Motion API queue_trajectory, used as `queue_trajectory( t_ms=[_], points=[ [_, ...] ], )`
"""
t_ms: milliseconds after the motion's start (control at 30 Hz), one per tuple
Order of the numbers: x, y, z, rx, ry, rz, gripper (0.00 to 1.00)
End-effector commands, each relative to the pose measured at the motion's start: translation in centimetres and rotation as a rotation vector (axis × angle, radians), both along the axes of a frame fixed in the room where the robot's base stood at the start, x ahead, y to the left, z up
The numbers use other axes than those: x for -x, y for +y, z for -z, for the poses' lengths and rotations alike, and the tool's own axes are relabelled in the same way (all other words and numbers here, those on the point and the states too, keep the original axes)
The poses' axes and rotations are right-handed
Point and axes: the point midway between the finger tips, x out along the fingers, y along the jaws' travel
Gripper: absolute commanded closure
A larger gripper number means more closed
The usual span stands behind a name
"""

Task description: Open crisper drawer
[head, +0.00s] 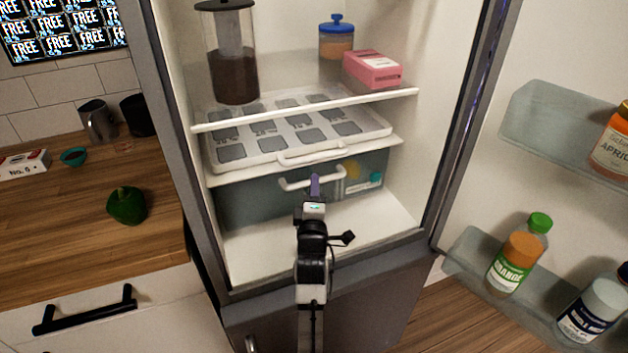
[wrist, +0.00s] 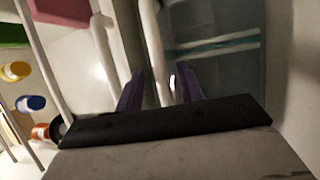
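The crisper drawer (head: 240,200) is a grey-blue translucent box under the lowest shelf in the head view. It sits back in the fridge, with bare floor in front. Its white bar handle (head: 295,184) runs across the front; a yellow thing and a teal-capped thing show through. My gripper (head: 315,184) is in front of the drawer, its purple fingertips at the handle. In the wrist view my gripper (wrist: 160,80) has its fingers apart, with the white handle (wrist: 152,45) appearing between them. Contact cannot be told.
A white tray with a handle (head: 310,152) lies on the shelf just above. A pitcher (head: 232,70), a blue-lidded jar (head: 336,42) and a pink box (head: 373,69) stand higher. The open fridge door at right holds bottles (head: 515,262). A counter (head: 70,230) is at left.

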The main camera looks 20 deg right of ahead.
Motion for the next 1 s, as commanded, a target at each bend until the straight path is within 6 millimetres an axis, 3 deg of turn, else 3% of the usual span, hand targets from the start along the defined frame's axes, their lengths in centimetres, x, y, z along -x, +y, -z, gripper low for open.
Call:
queue_trajectory(
  t_ms=[167, 467, 767, 1000],
  points=[
    [-1.23, -0.45, -0.27, -0.001, 0.001, 0.0, 0.62],
    [-1.4, -0.53, -0.2, -0.001, 0.001, 0.0, 0.62],
    [-1.38, -0.51, -0.21, -0.001, 0.0, 0.0, 1.0],
    [-1.37, -0.51, -0.21, -0.001, 0.001, 0.0, 1.0]
  ],
)
